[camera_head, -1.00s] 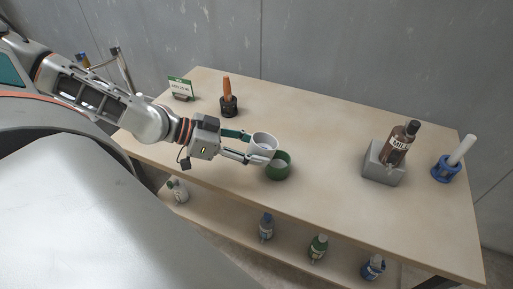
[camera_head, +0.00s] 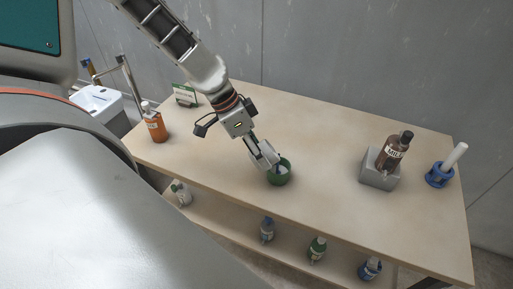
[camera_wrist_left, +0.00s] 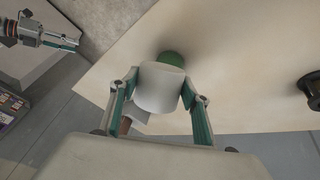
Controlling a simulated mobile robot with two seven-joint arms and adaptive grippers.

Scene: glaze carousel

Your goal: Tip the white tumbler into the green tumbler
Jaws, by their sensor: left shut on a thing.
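My left gripper (camera_head: 266,157) is shut on the white tumbler (camera_wrist_left: 160,88), which sits between its two teal-padded fingers in the left wrist view. In the head view the white tumbler is largely hidden by the fingers and looks tilted over the green tumbler (camera_head: 281,176). The green tumbler stands on the table, and its rim is partly covered by the gripper. In the wrist view the green tumbler (camera_wrist_left: 172,58) shows just beyond the white one. Whether they touch, and what is inside, I cannot tell. My right gripper (camera_wrist_left: 62,43) shows at the wrist view's upper left, its opening unclear.
On the table (camera_head: 325,155) stand an orange bottle (camera_head: 154,127), a green-and-white sign (camera_head: 184,94), a brown bottle (camera_head: 391,152) on a grey block (camera_head: 379,170), and a blue holder (camera_head: 438,175) with a white rod. Several small bottles stand on the shelf below. The table's middle right is clear.

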